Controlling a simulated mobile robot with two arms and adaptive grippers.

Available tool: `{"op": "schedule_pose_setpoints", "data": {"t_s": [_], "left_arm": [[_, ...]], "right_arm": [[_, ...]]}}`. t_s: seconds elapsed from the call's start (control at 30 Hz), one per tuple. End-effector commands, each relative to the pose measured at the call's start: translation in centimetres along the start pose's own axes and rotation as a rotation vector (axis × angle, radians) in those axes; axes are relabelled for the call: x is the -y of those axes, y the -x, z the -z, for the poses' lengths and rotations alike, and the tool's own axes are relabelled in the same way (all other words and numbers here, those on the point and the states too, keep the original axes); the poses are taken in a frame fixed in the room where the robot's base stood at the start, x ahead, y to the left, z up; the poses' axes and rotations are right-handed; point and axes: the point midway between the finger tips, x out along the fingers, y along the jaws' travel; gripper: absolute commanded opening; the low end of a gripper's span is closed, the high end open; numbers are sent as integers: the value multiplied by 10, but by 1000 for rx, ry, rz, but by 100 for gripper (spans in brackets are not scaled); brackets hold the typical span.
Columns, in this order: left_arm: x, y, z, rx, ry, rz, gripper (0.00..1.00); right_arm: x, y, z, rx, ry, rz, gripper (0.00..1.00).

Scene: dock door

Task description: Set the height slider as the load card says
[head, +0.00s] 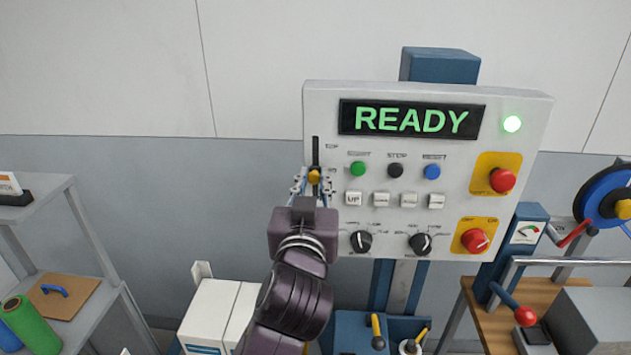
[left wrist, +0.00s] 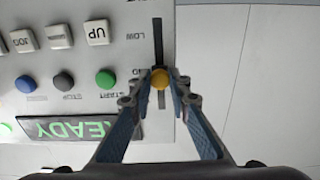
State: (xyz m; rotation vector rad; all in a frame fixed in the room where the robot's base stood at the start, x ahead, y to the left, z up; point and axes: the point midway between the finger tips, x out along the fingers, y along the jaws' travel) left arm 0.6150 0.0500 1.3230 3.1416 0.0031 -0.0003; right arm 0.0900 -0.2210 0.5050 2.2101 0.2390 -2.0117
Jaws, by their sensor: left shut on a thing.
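The height slider's yellow knob (head: 314,177) sits in a dark vertical slot (head: 316,150) at the left edge of the light grey control panel (head: 400,285). In the left wrist view the knob (left wrist: 160,78) is between the fingertips, with the slot (left wrist: 157,40) running on past it toward a LOW label. My left gripper (head: 314,186) is shut on the knob from the front. The knob stands partway along the slot. The display (head: 412,119) reads READY in green. The load card cannot be made out for certain. My right gripper is not in view.
Green (head: 358,169), black (head: 395,170) and blue (head: 432,172) buttons lie just right of the slider. Red knobs on yellow plates (head: 502,180) are at the panel's right. A shelf (head: 60,200) stands left and a wooden bench (head: 497,335) right.

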Motion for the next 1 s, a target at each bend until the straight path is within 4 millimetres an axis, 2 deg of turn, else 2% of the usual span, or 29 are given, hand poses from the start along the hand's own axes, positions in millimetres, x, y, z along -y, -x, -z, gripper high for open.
{"op": "schedule_pose_setpoints", "data": {"t_s": [0.07, 0.1, 0.23, 0.5, 0.63, 0.77, 1.0], "left_arm": [[-1, 0, 0, -1, -1, -3, 0], [-1, 0, 0, -1, -1, -3, 19], [-1, 0, 0, -1, -1, -2, 34], [-1, 0, 0, 0, -1, -2, 34], [-2, 8, 0, -1, 1, -4, 34], [-2, 30, -1, 2, 3, -5, 34], [-2, 82, -2, 4, 2, -4, 34]], "right_arm": [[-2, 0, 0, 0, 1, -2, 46], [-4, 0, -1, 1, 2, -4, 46], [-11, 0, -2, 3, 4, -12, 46], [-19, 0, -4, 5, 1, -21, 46], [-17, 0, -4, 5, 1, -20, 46], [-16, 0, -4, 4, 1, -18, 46], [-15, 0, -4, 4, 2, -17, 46]]}}
